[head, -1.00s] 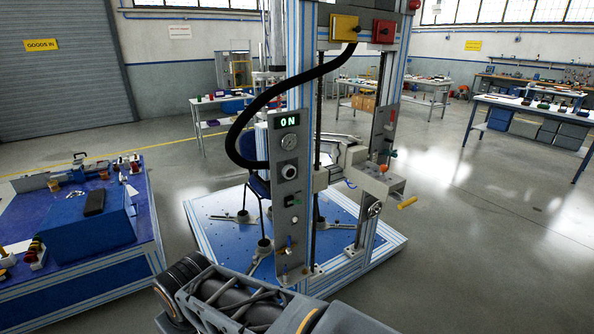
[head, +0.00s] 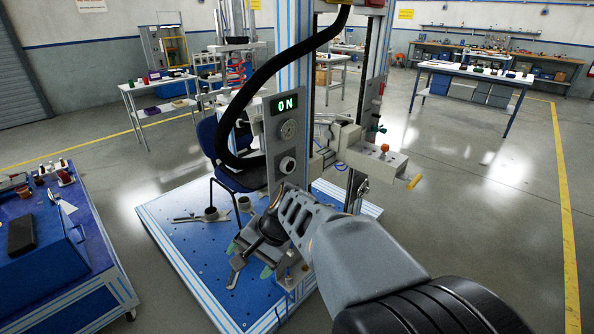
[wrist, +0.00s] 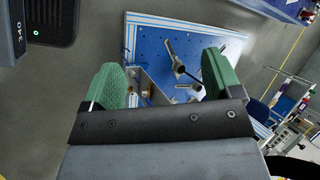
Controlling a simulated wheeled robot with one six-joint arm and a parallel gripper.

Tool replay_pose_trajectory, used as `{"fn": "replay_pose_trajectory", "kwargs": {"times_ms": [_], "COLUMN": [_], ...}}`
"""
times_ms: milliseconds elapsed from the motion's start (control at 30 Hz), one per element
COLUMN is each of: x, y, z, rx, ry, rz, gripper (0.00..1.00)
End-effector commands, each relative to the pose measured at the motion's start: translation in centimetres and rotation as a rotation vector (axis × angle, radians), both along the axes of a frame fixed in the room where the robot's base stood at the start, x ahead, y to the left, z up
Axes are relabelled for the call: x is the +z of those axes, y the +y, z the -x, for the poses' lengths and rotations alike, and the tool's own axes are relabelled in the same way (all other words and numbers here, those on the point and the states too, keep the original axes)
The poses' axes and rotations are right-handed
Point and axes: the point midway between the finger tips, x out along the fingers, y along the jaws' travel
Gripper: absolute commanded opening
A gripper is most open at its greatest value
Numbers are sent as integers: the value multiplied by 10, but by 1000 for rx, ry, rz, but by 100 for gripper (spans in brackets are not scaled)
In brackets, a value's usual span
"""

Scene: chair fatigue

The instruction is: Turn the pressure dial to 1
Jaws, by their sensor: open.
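The grey control panel (head: 271,140) stands upright on the machine's front post, with a lit display (head: 285,105) reading ON. Below the display is a round gauge with markings (head: 288,129), and under that a round knob with a pale rim (head: 287,165). The knob's setting is too small to read. My gripper (head: 250,260) has green fingertips spread apart and empty. It is below and left of the knob, clear of it, above the blue base plate. In the wrist view my open gripper (wrist: 160,80) faces the base plate; no dial is visible there.
A black hose (head: 240,105) arcs down to the panel's left side. A blue chair (head: 225,150) stands behind the panel on the blue base plate (head: 190,258). A blue workbench (head: 75,275) is at left. Open floor lies to the right.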

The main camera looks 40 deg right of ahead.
Motion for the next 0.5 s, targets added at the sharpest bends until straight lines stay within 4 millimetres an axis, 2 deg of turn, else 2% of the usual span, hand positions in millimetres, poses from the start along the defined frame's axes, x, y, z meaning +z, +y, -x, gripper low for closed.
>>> {"fn": "replay_pose_trajectory", "kwargs": {"times_ms": [33, 100, 167, 233, 400, 500], "x": [-6, -1, 4, 10, 24, 29], "y": [-18, -42, -70, -107, -198, -239], "z": [-16, -38, -55, -70, -82, -79], "rx": [-185, -420, -602, -788, -1097, -1196], "ry": [33, 55, 60, 47, -27, -76], "rz": [-151, -369, -551, -754, -1166, -1334], "gripper": [84, 84, 84, 84, 84, 84]}}
